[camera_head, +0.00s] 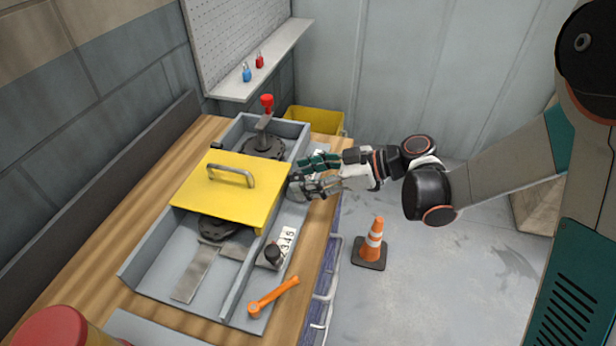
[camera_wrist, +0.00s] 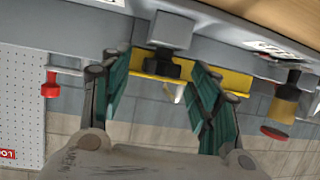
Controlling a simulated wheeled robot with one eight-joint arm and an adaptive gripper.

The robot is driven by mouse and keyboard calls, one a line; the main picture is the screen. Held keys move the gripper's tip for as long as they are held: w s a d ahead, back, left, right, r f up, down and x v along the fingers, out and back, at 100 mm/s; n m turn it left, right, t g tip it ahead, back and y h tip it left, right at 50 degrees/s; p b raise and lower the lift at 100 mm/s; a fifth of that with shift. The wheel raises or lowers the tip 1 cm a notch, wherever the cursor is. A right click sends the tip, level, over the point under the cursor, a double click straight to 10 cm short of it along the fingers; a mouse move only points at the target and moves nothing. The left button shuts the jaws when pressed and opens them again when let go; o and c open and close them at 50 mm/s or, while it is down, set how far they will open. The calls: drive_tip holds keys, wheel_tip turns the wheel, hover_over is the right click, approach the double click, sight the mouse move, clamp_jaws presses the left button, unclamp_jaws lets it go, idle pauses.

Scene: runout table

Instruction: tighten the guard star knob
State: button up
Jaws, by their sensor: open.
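The guard is a yellow cover (camera_head: 222,190) with a grey bar handle, lying over the grey channel. It also shows in the wrist view (camera_wrist: 208,74). A dark knob (camera_wrist: 165,65), seemingly the guard star knob, stands out from a grey block (camera_wrist: 170,30) beside the guard. My gripper (camera_head: 306,175) is at the right side of the guard, its green-padded fingers apart. In the wrist view my gripper (camera_wrist: 163,80) is open, with the knob in line between its fingers; contact cannot be told. In the head view the knob is not clearly seen, probably behind my fingers.
A red-topped clamp handle (camera_head: 267,104) rises behind the guard. A black knob (camera_head: 272,251) and an orange wrench (camera_head: 273,296) lie toward the front. A yellow bin (camera_head: 320,120) stands behind; an orange cone (camera_head: 375,242) is on the open floor.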

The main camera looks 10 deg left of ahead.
drive_tip(key=c, duration=1.1)
drive_tip(key=shift+o, duration=0.2)
drive_tip(key=shift+s, duration=0.1)
drive_tip(key=m+t, duration=0.2)
drive_tip(key=s+m+t+b, duration=0.1)
drive_tip(key=m+t, duration=0.1)
drive_tip(key=shift+t+h, duration=0.3)
drive_tip(key=shift+s+a+m+t+h, duration=0.15)
drive_tip(key=shift+m+t+h, duration=0.35)
drive_tip(key=shift+m+t, duration=0.6)
drive_tip(key=o, duration=1.1)
drive_tip(key=shift+c, duration=0.2)
